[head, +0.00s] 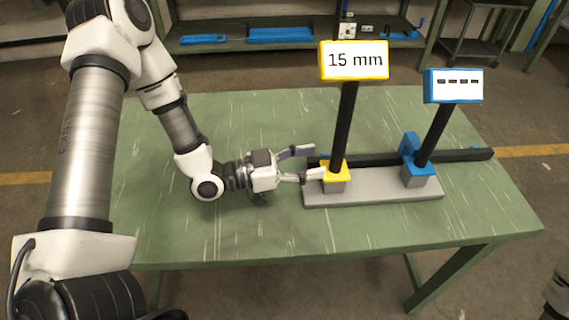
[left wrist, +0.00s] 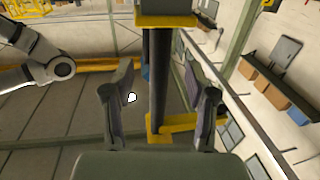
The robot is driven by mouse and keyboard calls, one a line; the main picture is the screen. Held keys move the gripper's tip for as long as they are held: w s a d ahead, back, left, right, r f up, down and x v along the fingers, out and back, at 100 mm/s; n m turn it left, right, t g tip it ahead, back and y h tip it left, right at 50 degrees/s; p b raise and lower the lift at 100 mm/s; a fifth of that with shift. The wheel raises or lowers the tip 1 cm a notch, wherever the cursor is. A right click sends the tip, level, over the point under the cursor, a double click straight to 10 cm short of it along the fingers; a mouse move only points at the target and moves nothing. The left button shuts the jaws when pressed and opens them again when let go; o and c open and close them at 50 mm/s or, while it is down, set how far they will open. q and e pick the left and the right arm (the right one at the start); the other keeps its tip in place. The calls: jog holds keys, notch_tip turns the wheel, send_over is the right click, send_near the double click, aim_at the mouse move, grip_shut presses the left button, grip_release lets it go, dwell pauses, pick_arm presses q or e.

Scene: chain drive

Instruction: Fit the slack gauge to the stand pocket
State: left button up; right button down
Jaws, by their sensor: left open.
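A black post with a yellow-framed "15 mm" sign (head: 354,61) stands upright in a yellow collar (head: 336,171) at the left end of a grey stand (head: 375,192). A second black post with a blue display (head: 453,86) rises, tilted in the picture, from a blue collar (head: 418,170) at the stand's right end. No label shows which one is the slack gauge, and the pocket itself is hidden. My left gripper (head: 311,163) is open beside the yellow collar. In the left wrist view its fingers (left wrist: 157,100) stand apart on either side of the black post (left wrist: 159,75).
A long black bar (head: 465,155) lies behind the stand on the green table (head: 240,220). The table's left and front parts are clear. A bench with blue trays (head: 280,35) is at the back. My right gripper is out of view.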

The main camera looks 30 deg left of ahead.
pick_arm(q)
jog(key=v, duration=0.6)
jog(key=shift+s, duration=0.2)
jog(key=shift+a, duration=0.1)
dwell(0.3)
